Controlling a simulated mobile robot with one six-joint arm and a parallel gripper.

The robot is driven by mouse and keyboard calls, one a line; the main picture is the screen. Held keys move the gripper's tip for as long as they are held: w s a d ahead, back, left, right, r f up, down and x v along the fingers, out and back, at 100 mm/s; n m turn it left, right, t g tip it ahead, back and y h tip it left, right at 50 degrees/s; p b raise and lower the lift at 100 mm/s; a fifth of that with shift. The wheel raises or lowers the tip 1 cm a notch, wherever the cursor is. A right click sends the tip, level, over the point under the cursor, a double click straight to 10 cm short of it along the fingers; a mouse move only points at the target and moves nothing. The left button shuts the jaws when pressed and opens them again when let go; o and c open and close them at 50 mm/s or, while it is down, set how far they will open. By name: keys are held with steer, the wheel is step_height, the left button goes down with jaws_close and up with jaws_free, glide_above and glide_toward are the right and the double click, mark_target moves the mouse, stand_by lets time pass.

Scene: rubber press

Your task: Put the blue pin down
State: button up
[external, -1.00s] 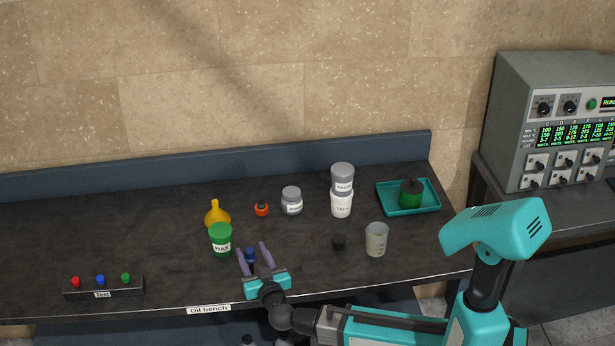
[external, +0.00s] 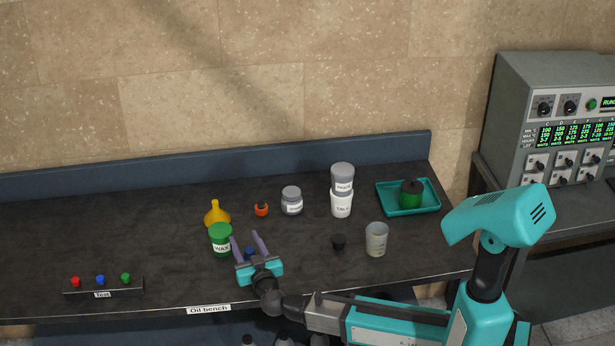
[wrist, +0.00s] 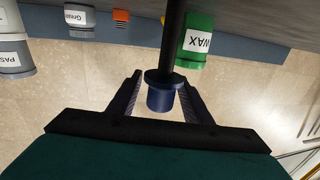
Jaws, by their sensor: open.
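The blue pin (external: 250,251) shows between the fingers of my gripper (external: 248,244) near the front of the dark bench, just right of the green wax jar. In the wrist view the pin has a short blue head (wrist: 161,98) and a dark collar and shaft (wrist: 173,35) that runs towards the bench top. My gripper (wrist: 160,98) is open there, with one finger on each side of the blue head and a gap on both sides. The pin's foot is hidden, so I cannot tell whether it rests on the bench.
The green wax jar (external: 221,243) stands close to the left finger. A yellow funnel-shaped thing (external: 216,214), an orange thing (external: 262,210) and a grey jar (external: 291,201) stand behind. A beaker (external: 376,240) stands right. A Test rack (external: 120,285) sits at front left.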

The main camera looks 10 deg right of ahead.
jaws_close()
steer(key=shift+r, duration=0.1)
stand_by(0.4)
steer(key=s+d+r+b, duration=0.3)
steer(key=s+d+b, duration=0.1)
steer(key=b, duration=0.2)
steer(key=shift+s+r, duration=0.2)
steer(key=shift+r, duration=0.05)
stand_by(0.4)
steer(key=b, duration=0.3)
steer(key=s+d+b, duration=0.1)
steer(key=b, duration=0.2)
steer(key=shift+s+d+b, duration=0.2)
steer(key=shift+d+b, duration=0.1)
steer(key=shift+b, duration=0.1)
steer(key=b, duration=0.4)
steer(key=shift+s+d+r, duration=0.15)
steer(key=shift+s+d, duration=0.05)
